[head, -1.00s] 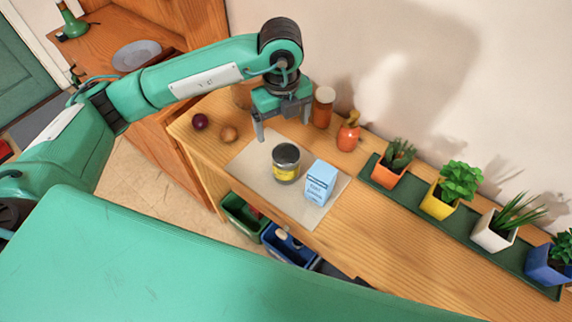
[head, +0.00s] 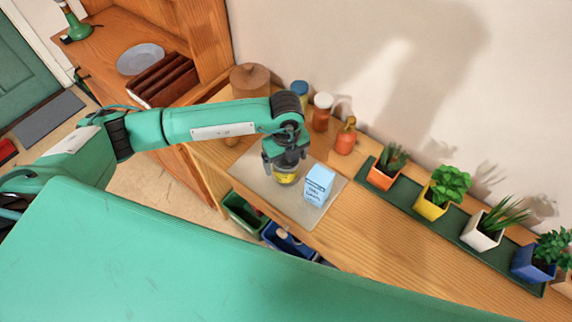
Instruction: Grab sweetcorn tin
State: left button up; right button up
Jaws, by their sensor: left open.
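The sweetcorn tin (head: 286,177), with a yellow label and grey metal body, stands upright on a pale mat (head: 256,178) on the wooden counter. My left gripper (head: 284,168) is over the tin, pointing down, with its open fingers low about the tin's upper part. The gripper hides the tin's top, and I cannot tell whether the fingers touch it. My right gripper is not in view.
A light blue carton (head: 318,186) stands close to the right of the tin. An orange bottle (head: 346,136) and a jar (head: 321,113) stand behind. Potted plants line a green tray (head: 409,193) at right. Bins (head: 243,211) sit below the counter's front edge.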

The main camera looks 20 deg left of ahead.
pick_arm(q)
jog(key=shift+f, duration=0.25)
jog(key=c, duration=1.1)
jog(key=shift+o, duration=0.2)
jog(key=shift+r, duration=0.1)
